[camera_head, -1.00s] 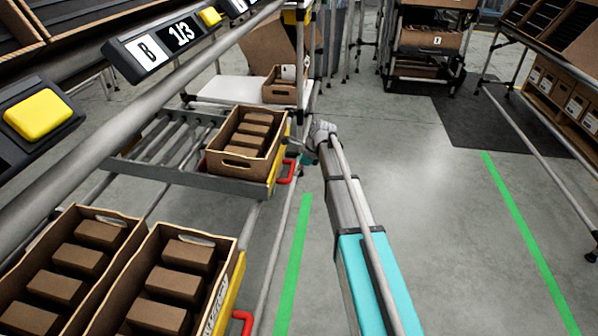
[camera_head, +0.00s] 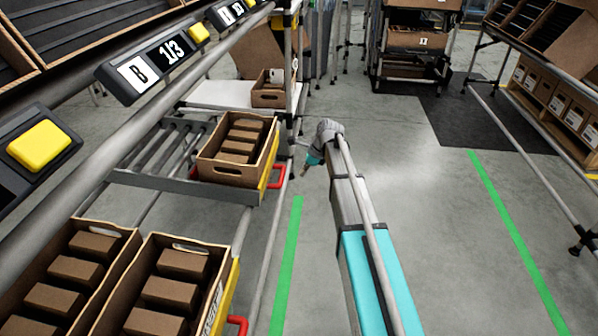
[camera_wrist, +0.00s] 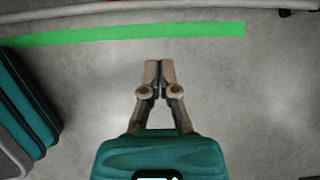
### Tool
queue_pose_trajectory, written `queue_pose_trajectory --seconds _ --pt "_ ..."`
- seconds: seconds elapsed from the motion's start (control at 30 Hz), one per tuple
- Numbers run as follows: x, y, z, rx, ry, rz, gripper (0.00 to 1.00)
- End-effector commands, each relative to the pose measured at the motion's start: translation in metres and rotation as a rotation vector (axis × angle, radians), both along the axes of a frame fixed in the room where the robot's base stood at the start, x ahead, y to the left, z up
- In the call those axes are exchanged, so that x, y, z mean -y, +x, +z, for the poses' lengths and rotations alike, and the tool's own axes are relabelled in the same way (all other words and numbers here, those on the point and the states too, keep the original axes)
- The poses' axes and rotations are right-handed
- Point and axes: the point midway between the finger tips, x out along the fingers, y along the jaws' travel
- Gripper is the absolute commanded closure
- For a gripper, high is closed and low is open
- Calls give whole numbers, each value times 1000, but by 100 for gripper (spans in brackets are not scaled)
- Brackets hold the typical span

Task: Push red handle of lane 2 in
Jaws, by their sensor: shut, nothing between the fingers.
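A red handle (camera_head: 279,177) sticks out on the right side of the far roller lane, beside the yellow strip under an open carton (camera_head: 229,172). A second red handle (camera_head: 238,324) shows at the lower edge by the near cartons. No lane number is readable on either. My gripper (camera_head: 305,172) is to the right of the far handle, apart from it, over the floor. In the wrist view my gripper (camera_wrist: 160,64) has its fingertips together, with nothing between them. A sliver of red (camera_wrist: 112,1) shows at that view's top edge.
Two near cartons (camera_head: 226,268) hold brown boxes. A metal rail (camera_head: 205,65) with displays and yellow buttons crosses the upper left. A green floor line (camera_head: 286,265) runs along the rack. The floor to the right is clear up to another rack.

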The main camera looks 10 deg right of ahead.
Motion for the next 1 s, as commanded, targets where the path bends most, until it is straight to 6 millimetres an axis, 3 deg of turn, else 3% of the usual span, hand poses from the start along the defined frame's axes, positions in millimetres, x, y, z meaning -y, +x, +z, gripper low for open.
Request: queue_pose_trajectory --seconds 0.5,1.0 --pt "18 -6 45 0 0 1 100" --pt "25 -8 57 0 0 4 100"
